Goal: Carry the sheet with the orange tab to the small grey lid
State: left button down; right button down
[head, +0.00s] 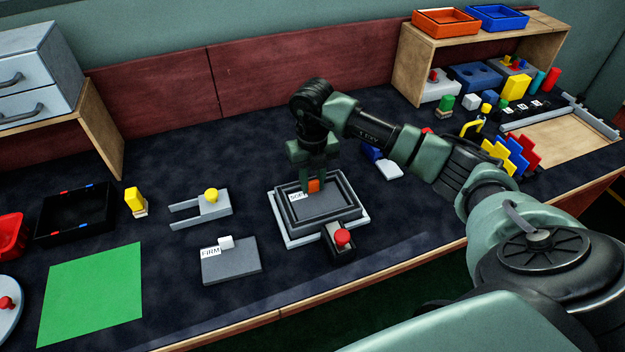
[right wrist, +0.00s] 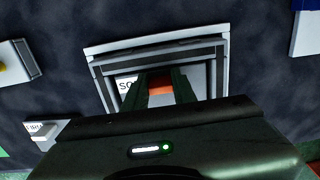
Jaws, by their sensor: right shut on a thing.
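The orange tab (head: 314,186) stands at the back of a grey sheet (head: 325,205) with a white label at its corner. The sheet lies within a dark-rimmed square frame on a pale base (head: 280,228). My right gripper (head: 314,180) points down from above and is shut on the orange tab, which also shows between the fingers in the right wrist view (right wrist: 160,83). A flat grey piece with a yellow knob (head: 217,207) and two prongs lies to the left; I cannot tell whether it is the small grey lid. My left gripper is not in view.
A grey slab labelled FIRM (head: 232,265) with a white tab lies left of the frame. A red knob (head: 342,237) on a dark block stands at its front. A green mat (head: 95,295) and black tray (head: 75,222) lie further left. Blue and white blocks (head: 388,170) sit to the right.

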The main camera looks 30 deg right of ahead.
jog(key=shift+f, duration=0.2)
jog(key=c, duration=1.1)
grip_release()
jog(key=shift+c, duration=0.2)
jog(key=shift+r, duration=0.2)
jog(key=shift+r, duration=0.25)
notch_tip(320, 180, up, 12)
jog(key=shift+f+b, duration=0.2)
jog(key=shift+b, duration=0.2)
